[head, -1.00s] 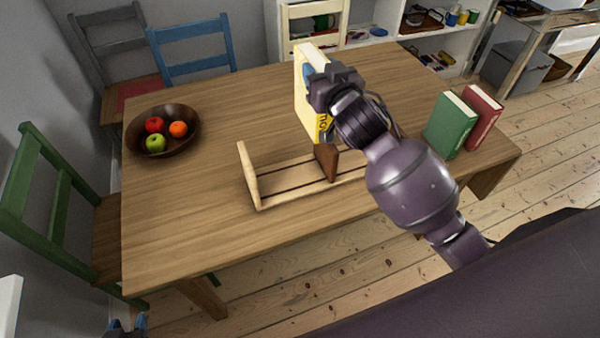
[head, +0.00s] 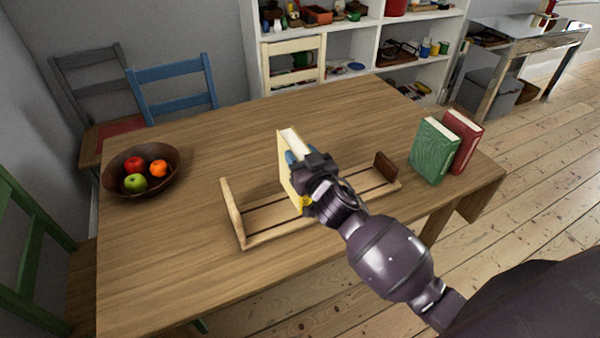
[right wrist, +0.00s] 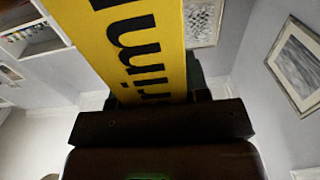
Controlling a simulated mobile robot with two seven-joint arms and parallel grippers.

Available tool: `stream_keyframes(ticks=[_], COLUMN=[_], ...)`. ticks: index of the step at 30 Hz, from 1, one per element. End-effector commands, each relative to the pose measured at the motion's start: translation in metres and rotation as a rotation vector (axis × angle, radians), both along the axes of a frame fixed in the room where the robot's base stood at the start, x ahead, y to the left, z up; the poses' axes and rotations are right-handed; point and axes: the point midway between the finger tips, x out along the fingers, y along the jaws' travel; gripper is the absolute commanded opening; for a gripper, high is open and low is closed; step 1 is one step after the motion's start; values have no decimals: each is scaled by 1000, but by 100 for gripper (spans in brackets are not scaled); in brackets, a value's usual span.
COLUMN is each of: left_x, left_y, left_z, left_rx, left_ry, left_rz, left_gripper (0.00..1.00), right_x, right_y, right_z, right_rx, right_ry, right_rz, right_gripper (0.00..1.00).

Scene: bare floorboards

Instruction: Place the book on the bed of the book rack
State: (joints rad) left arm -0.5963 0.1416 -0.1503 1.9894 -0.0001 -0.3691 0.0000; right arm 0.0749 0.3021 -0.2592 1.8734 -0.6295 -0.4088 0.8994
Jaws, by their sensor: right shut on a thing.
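The yellow book (head: 288,172) is upright in my right gripper (head: 302,163), over the middle of the wooden book rack (head: 233,215). The gripper is shut on it, and its blue fingertip pad lies against the cover. Its lower edge is close to the rack's slatted bed; I cannot tell whether it touches. The rack has a tall pale left end and a dark brown panel (head: 385,165) at the right. My gripper and forearm hide part of the bed. In the right wrist view the book's yellow spine (right wrist: 145,45) with black letters fills the top middle. My left gripper is not in view.
A green book (head: 434,152) and a red book (head: 465,138) stand at the table's right end. A brown bowl (head: 112,188) of fruit stands at the left. The wooden table (head: 160,265) is otherwise clear. Chairs stand around it.

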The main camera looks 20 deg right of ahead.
Motion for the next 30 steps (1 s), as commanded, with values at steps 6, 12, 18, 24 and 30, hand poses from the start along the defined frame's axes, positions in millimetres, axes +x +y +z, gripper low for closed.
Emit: stream_keyframes(ticks=[6, 12, 18, 24, 30], left_x=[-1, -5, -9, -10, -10], left_y=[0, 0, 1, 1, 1], left_z=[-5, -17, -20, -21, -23], left_rx=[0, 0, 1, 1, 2], left_ry=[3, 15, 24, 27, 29], left_rz=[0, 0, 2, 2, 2], left_gripper=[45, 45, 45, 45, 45], right_x=[0, 0, 0, 0, 0], right_y=[0, 1, 0, 0, 0], right_z=[-15, -41, -46, -45, -49], right_rx=[1, 1, 0, 0, 0], right_ry=[-1, -1, -4, -4, 0], right_rz=[0, 2, 2, 2, 1], right_gripper=[0, 0, 0, 0, 53])
